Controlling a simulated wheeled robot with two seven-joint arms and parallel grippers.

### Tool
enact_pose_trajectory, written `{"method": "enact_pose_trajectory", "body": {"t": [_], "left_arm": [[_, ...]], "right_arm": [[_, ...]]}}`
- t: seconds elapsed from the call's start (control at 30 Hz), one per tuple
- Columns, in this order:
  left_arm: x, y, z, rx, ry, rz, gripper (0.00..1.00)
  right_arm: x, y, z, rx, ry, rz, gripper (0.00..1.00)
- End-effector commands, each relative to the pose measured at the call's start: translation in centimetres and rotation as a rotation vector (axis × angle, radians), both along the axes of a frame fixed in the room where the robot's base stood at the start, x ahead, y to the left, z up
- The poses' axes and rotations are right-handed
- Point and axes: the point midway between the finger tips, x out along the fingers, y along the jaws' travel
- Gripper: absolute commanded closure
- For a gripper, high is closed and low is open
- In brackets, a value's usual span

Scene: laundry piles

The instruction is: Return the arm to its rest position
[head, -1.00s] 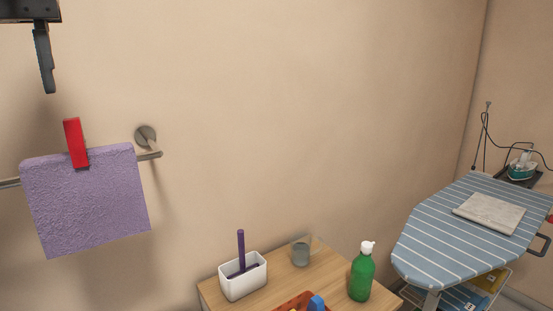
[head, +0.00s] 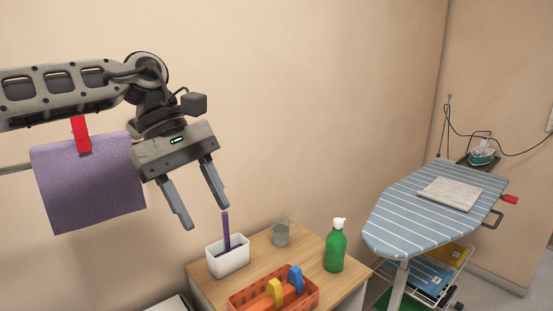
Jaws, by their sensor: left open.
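My left gripper (head: 202,208) hangs from my left arm, which comes in from the left. Its two fingers are apart and nothing is between them. It is in front of the wall, up and left of the white holder on the wooden cabinet. My left arm passes in front of the top of the purple towel (head: 90,188). The towel hangs on a wall rail, with a red clothespin (head: 81,134) at its top edge; the arm hides part of the rail. My right gripper is not in view.
The wooden cabinet (head: 262,250) bears a white holder (head: 228,262) with a purple stick, a glass mug (head: 281,234), a green bottle (head: 335,250) and an orange basket (head: 240,300) with clothespins. A striped ironing board (head: 400,215) with a folded cloth (head: 450,193) stands at the right.

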Motion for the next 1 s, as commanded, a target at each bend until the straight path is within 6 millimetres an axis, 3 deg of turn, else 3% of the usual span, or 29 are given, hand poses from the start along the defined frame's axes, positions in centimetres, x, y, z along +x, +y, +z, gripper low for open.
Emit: {"method": "enact_pose_trajectory", "body": {"t": [0.03, 0.2, 0.3, 0.43, 0.53, 0.67, 0.77, 0.9, 0.93, 1.0], "left_arm": [[-0.9, -3.3, -2.7, -0.078, 0.089, 0.019, 0.55], [-4.5, -12.8, -7.3, -0.346, 0.416, 0.178, 0.55], [-6.5, -17.1, -8.2, -0.489, 0.656, 0.303, 0.55], [-7.9, -20.8, -8.2, -0.651, 1.013, 0.496, 0.55], [-7.7, -22.0, -8.1, -0.752, 1.315, 0.660, 0.55], [-6.1, -21.6, -9.0, -0.857, 1.736, 0.891, 0.55], [-4.3, -19.9, -11.3, -0.917, 2.076, 1.077, 0.55], [-2.5, -15.6, -17.1, -0.985, 2.565, 1.341, 0.55], [-2.4, -14.4, -18.8, 0.977, -2.613, -1.368, 0.55], [-2.8, -11.5, -23.0, 0.846, -2.390, -1.255, 0.55]], "right_arm": [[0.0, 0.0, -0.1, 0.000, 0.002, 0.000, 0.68], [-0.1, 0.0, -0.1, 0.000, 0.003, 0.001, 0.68], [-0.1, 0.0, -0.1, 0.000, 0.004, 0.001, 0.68], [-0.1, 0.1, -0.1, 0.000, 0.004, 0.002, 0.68], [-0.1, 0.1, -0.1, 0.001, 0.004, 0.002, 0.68], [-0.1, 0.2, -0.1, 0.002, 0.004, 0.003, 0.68], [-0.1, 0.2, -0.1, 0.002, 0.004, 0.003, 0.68], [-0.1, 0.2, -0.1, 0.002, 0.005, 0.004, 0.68], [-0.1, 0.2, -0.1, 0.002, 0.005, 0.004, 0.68], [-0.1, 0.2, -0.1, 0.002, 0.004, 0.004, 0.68]]}}
